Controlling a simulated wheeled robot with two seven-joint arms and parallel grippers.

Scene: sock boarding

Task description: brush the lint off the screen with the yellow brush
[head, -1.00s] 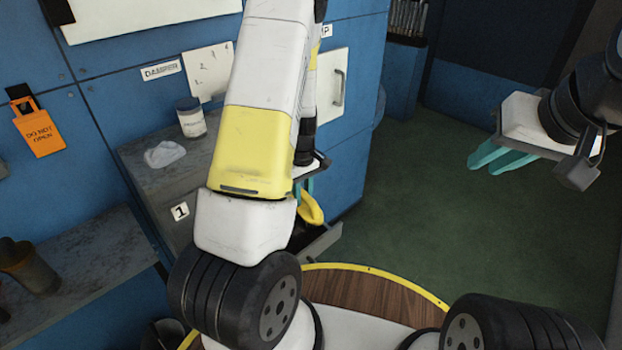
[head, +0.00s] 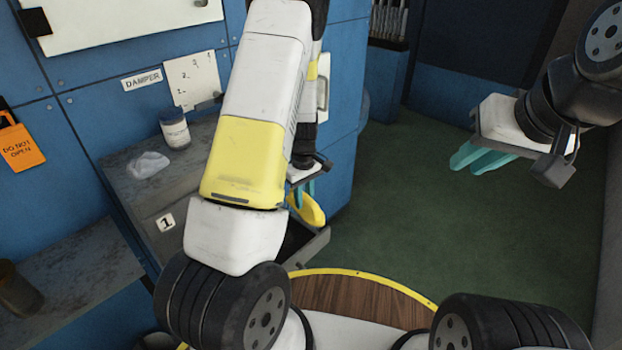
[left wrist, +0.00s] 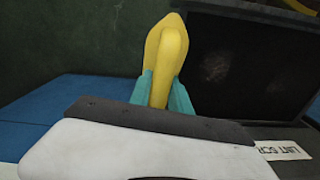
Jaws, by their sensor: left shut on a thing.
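My left gripper (head: 307,193) is shut on the yellow brush (head: 312,209), beside the grey ledge. In the left wrist view the brush (left wrist: 166,55) stands up between the teal fingers (left wrist: 163,95). The dark screen (left wrist: 245,95) is to the right of the brush in that view, with faint pale lint patches (left wrist: 216,66) on it. I cannot tell whether brush and screen touch. In the head view my left arm hides most of the screen's area. My right gripper (head: 482,160) hangs empty over the green floor, its teal fingers a little apart.
A pulled-out grey drawer (head: 318,246) sits below the brush. A jar (head: 174,128) and a pale grey lump (head: 149,164) stand on the grey ledge by the blue wall. An orange tag (head: 20,147) hangs at the left. The green floor (head: 400,220) at right is clear.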

